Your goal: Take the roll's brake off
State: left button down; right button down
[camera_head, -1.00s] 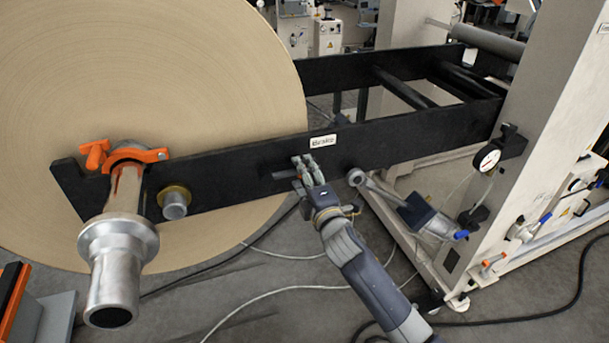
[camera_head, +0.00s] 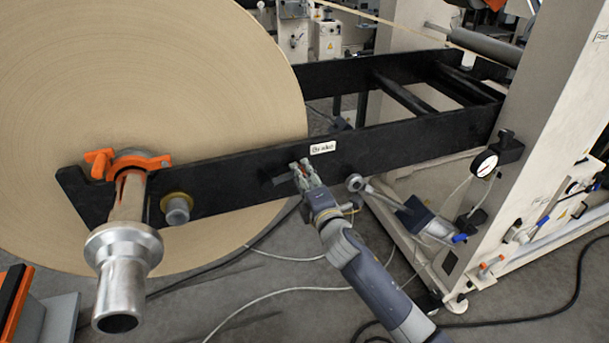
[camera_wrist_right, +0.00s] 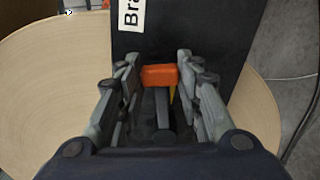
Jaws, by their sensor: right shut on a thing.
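The large kraft roll (camera_head: 150,70) hangs on a metal shaft at the left. A black beam (camera_head: 235,165) runs across its face and bears a white label reading "Brake" (camera_head: 323,147). My right gripper (camera_head: 303,172) is at the beam just below and left of that label. In the right wrist view, an orange brake handle (camera_wrist_right: 160,75) sits between the two fingers of my right gripper, which is shut on it. The fingers mostly hide the handle in the head view. My left gripper is not in view.
An orange clamp (camera_head: 128,162) holds the shaft (camera_head: 120,270) at the beam's left end. Cables lie on the floor.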

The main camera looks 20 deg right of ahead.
jog(key=r+n+p, duration=0.1)
jog(key=n+p, duration=0.1)
jog(key=a+r+n+p, duration=0.1)
jog(key=r+n+p, duration=0.1)
jog(key=a+r+n+p, duration=0.1)
jog(key=r+n+p, duration=0.1)
jog(key=shift+a+n, duration=0.15)
jog(key=shift+n, duration=0.15)
jog(key=shift+s+a+r+n+p, duration=0.1)
jog(key=shift+a+r+n+p, duration=0.2)
jog(key=shift+a+n+p, duration=0.45)
jog(key=shift+w+a+r+n+p, duration=0.1)
jog(key=shift+a+r+n+p, duration=0.25)
jog(key=shift+n+p, duration=0.6)
jog(key=shift+s+a+r+n+p, duration=0.1)
jog(key=shift+a+r+n+p, duration=0.15)
jog(key=shift+a+n+p, duration=0.55)
jog(key=shift+d, duration=0.15)
jog(key=c, duration=1.1)
grip_release()
jog(key=s, duration=1.2)
jog(key=shift+d, duration=0.2)
jog(key=shift+f, duration=0.15)
